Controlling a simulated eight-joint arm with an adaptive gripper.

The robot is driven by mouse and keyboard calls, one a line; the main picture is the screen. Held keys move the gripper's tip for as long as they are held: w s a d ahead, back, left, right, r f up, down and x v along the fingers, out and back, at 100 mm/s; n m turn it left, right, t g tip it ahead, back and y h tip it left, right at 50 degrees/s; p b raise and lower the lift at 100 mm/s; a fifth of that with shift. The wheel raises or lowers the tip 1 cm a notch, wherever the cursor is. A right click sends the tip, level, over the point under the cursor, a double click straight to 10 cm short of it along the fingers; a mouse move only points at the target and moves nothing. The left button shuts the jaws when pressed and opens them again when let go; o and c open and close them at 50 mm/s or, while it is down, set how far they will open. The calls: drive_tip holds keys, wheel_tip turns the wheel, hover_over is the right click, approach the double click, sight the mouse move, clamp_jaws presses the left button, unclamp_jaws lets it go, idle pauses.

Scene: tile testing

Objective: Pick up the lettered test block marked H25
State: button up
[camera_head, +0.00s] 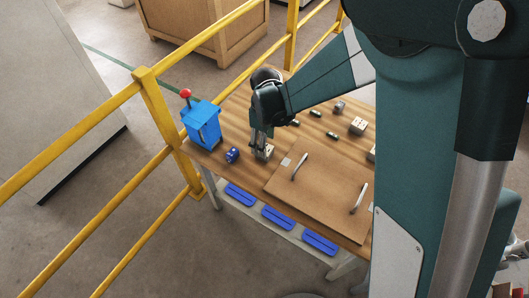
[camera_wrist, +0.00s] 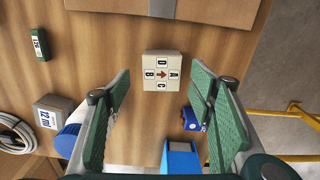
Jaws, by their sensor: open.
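My gripper (camera_head: 262,138) points down over the table's near-left part with its fingers apart. In the wrist view my gripper (camera_wrist: 160,105) shows two green-padded fingers, open, with nothing between the pads. A cream block (camera_wrist: 162,71) with letters A, B, C, D around a red arrow lies between and just beyond the fingertips. It also shows under the fingers in the head view (camera_head: 266,152). A grey block (camera_wrist: 50,115) with a white label and a small green block (camera_wrist: 40,44) lie to its left. I cannot read H25 on any block.
A brown board (camera_head: 325,180) with two handles lies beside the gripper. A blue box with a red knob (camera_head: 202,122) and a small blue part (camera_head: 232,155) stand to the left. Several small pieces and a pale block (camera_head: 357,126) lie behind. A yellow railing (camera_head: 150,100) runs alongside.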

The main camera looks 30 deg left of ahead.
drive_tip(key=shift+s+f+b, duration=0.15)
drive_tip(key=shift+f+b, duration=0.75)
drive_tip(key=shift+f, duration=1.7)
drive_tip(key=c, duration=1.2)
drive_tip(key=shift+r, duration=0.2)
drive_tip(key=shift+r+p, duration=1.25)
drive_tip(key=shift+r, duration=3.6)
